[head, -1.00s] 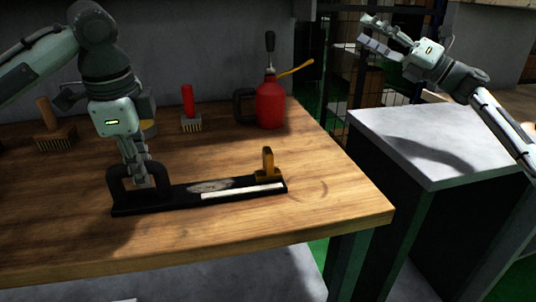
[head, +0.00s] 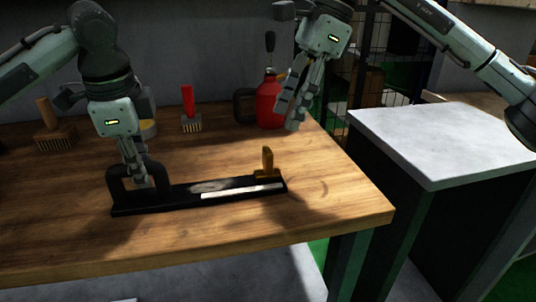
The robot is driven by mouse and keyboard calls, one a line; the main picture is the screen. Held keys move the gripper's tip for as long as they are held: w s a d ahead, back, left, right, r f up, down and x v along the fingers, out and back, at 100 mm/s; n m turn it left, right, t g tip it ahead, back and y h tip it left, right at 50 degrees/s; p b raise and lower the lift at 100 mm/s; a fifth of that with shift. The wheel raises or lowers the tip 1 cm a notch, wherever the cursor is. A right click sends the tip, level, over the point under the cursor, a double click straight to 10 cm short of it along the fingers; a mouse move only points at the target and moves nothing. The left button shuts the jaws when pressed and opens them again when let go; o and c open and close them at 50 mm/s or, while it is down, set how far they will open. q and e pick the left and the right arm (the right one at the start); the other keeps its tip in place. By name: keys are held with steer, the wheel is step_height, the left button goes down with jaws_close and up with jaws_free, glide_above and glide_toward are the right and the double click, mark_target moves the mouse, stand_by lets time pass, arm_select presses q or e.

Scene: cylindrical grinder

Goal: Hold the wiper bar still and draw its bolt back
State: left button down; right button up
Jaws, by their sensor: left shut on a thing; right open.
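The wiper bar (head: 225,197) is a long black bar with a pale strip, lying on the wooden bench. A black loop handle (head: 163,180) stands at its left end, and a small orange-brown upright knob, the bolt (head: 267,160), stands at its right end. My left gripper (head: 140,182) reaches down to the loop handle and is shut on it; the fingers partly hide the handle. My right gripper (head: 290,117) is open and empty, pointing down above the bench, up and to the right of the bolt and apart from it.
A red oil can (head: 268,104) stands behind the bolt, partly hidden by my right gripper. A red-handled brush (head: 190,112) and a wooden-handled brush (head: 52,128) stand at the back of the wooden bench (head: 240,235). A grey-topped cabinet (head: 440,145) is at the right.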

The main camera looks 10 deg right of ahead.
mark_target(270, 149)
steer(key=x, duration=1)
steer(key=shift+a, duration=0.1)
jaws_close()
